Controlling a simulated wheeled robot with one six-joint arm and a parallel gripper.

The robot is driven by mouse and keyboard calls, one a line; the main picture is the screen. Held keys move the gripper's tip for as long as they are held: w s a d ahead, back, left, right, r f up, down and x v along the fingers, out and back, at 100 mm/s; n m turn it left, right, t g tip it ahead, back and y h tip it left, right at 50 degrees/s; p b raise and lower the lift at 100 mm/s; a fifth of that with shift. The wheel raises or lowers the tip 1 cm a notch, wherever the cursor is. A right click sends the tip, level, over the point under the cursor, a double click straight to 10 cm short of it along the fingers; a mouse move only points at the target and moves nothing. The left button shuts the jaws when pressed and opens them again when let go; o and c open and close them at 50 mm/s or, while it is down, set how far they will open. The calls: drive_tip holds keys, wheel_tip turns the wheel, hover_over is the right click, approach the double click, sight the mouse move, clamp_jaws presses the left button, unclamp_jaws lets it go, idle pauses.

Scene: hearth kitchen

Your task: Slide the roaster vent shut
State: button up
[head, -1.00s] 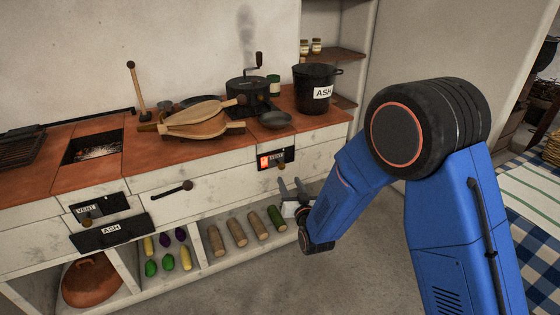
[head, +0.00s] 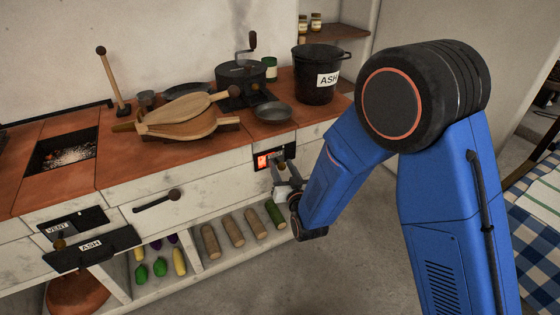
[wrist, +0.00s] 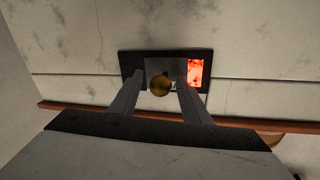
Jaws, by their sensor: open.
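The roaster vent (head: 272,157) is a dark framed slot in the white counter front, below the roaster (head: 241,80). A red-orange glow (wrist: 195,73) shows at one end of the slot, so the vent is at least partly open. In the wrist view, the slider's round brass knob (wrist: 160,86) sits between the two finger ends. My gripper (wrist: 158,84) is open, with a finger on each side of the knob; I cannot tell whether either touches it. In the head view my gripper (head: 281,170) is at the slot and covers the knob.
A second vent marked VENT (head: 67,225) and an ash drawer (head: 92,246) are at the left. A wooden bellows (head: 190,118), a small pan (head: 273,112) and an ash pot (head: 316,80) stand on the counter. Logs (head: 231,231) lie on the shelf below.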

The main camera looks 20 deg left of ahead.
drive_tip(key=shift+w+a, duration=0.1)
drive_tip(key=shift+a, duration=0.05)
clamp_jaws()
drive_tip(key=shift+s+a, duration=1.05)
drive_tip(key=shift+s, duration=0.25)
unclamp_jaws()
drive_tip(key=shift+s+a, duration=0.1)
